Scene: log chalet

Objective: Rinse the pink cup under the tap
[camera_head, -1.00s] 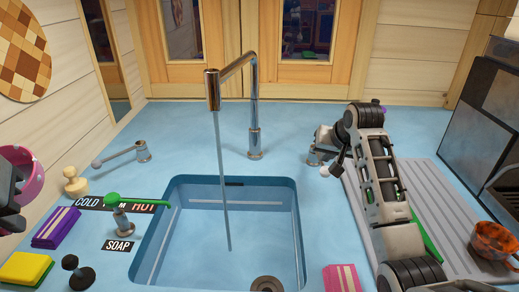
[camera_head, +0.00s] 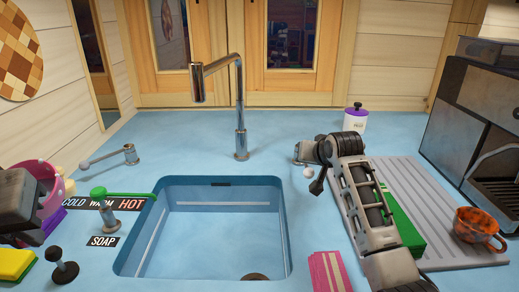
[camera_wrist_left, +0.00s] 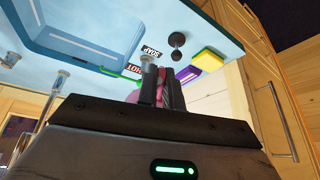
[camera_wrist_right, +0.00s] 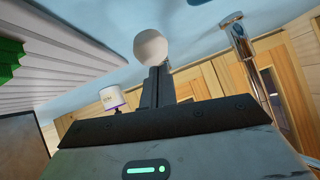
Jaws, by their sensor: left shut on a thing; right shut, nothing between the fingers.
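The pink cup (camera_head: 52,190) is at the left edge of the head view, partly hidden behind my left gripper (camera_head: 38,200), which is shut on it. A pink sliver of the cup (camera_wrist_left: 163,85) shows between the fingers in the left wrist view. The chrome tap (camera_head: 240,110) stands behind the sink (camera_head: 128,245), its spout over the basin, with no water stream visible. The cup is left of the sink, away from the spout. My right gripper (camera_head: 318,180) is shut and empty, close to the white-balled lever (camera_head: 308,173) right of the tap; contact is unclear.
A second ball lever (camera_head: 112,157) stands left of the tap. A green-topped post (camera_head: 104,196) stands by the COLD-WARM-HOT strip. A black knob (camera_head: 62,270) and yellow sponge (camera_head: 14,264) are front left. A drainboard (camera_head: 440,215) with an orange cup (camera_head: 477,228) is at right.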

